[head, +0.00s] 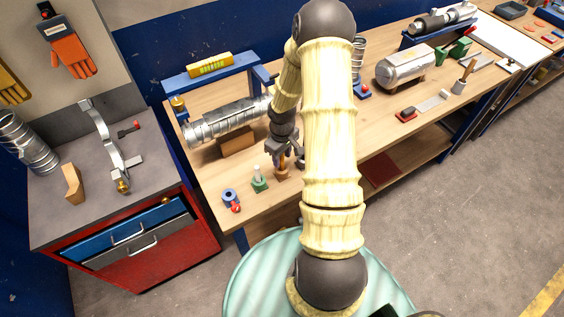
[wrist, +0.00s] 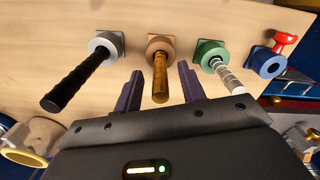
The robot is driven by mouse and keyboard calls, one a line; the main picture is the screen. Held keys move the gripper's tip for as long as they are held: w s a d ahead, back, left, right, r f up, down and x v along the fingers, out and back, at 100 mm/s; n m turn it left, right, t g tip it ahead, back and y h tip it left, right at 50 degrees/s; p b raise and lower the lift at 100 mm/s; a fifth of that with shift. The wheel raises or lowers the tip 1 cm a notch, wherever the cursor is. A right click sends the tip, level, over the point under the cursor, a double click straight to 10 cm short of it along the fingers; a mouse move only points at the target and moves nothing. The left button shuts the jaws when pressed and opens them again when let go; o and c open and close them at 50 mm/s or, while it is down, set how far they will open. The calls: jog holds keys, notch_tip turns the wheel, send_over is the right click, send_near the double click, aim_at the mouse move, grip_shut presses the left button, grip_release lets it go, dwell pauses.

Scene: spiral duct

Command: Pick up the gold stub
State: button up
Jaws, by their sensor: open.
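The gold stub (wrist: 160,80) stands in a round hole of a tan holder (wrist: 160,45) on the wooden bench. In the wrist view, my gripper (wrist: 159,72) is open, with one dark finger on each side of the stub and a gap on both sides. In the head view, my gripper (head: 284,151) points down over the tan holder (head: 282,174), and the stub is mostly hidden by the fingers. A black stub (wrist: 75,82) in a grey holder is left of it in the wrist view. A white ringed stub (wrist: 228,76) in a green holder (wrist: 208,50) is right.
A blue holder (wrist: 268,63) with an open hole and a red knob (wrist: 285,40) are near the bench end. A spiral duct (head: 225,120) lies on a wooden block behind the holders. A silver tank (head: 405,68) is farther right.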

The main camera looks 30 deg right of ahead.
dwell(0.3)
grip_shut()
jog(key=shift+r, duration=0.1)
jog(key=shift+w+r, duration=0.1)
jog(key=shift+r, duration=0.5)
notch_tip(320, 180, up, 9)
jog(key=shift+f+b, duration=0.15)
jog(key=shift+b, duration=0.9)
